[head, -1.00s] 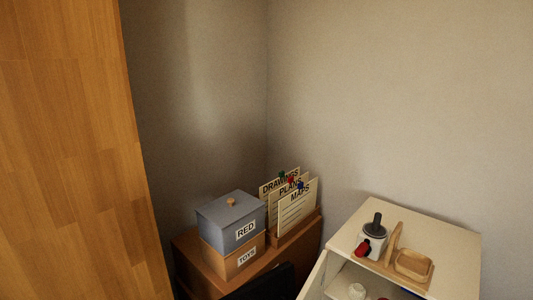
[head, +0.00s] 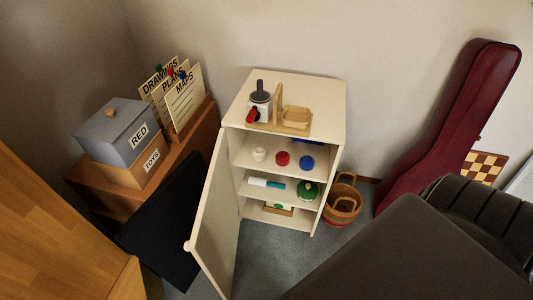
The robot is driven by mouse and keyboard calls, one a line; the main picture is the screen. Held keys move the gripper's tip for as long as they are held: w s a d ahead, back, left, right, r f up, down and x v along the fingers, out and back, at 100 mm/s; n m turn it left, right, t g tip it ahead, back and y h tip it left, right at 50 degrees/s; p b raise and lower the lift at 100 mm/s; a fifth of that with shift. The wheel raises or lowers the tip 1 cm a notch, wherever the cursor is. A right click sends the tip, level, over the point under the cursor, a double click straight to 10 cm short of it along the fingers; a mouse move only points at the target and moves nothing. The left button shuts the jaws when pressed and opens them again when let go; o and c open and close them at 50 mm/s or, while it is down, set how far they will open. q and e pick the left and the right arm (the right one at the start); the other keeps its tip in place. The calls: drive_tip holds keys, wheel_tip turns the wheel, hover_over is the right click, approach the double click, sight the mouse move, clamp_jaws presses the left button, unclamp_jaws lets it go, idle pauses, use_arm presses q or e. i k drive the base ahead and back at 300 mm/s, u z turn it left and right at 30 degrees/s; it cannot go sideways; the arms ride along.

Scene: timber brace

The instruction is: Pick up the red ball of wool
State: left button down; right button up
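A small round red thing (head: 282,158), which looks like the red ball of wool, sits on the upper inside shelf of a cream cabinet (head: 335,110) in the head view. It lies between a white round thing (head: 259,154) and a blue one (head: 307,163). The cabinet's door (head: 213,225) stands open to the left. Neither of my grippers is in view.
The lower shelf holds a green round thing (head: 307,189) and a white-and-teal thing (head: 266,183). A woven basket (head: 343,205) stands right of the cabinet, beside a dark red instrument case (head: 455,120). Large dark shapes fill the lower right. Grey floor shows before the cabinet.

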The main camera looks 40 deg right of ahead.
sight(282, 158)
drive_tip(key=u, duration=1.45)
drive_tip(key=k, duration=1.35)
drive_tip(key=z, duration=2.05)
drive_tip(key=i, duration=0.5)
drive_tip(key=z, duration=0.05)
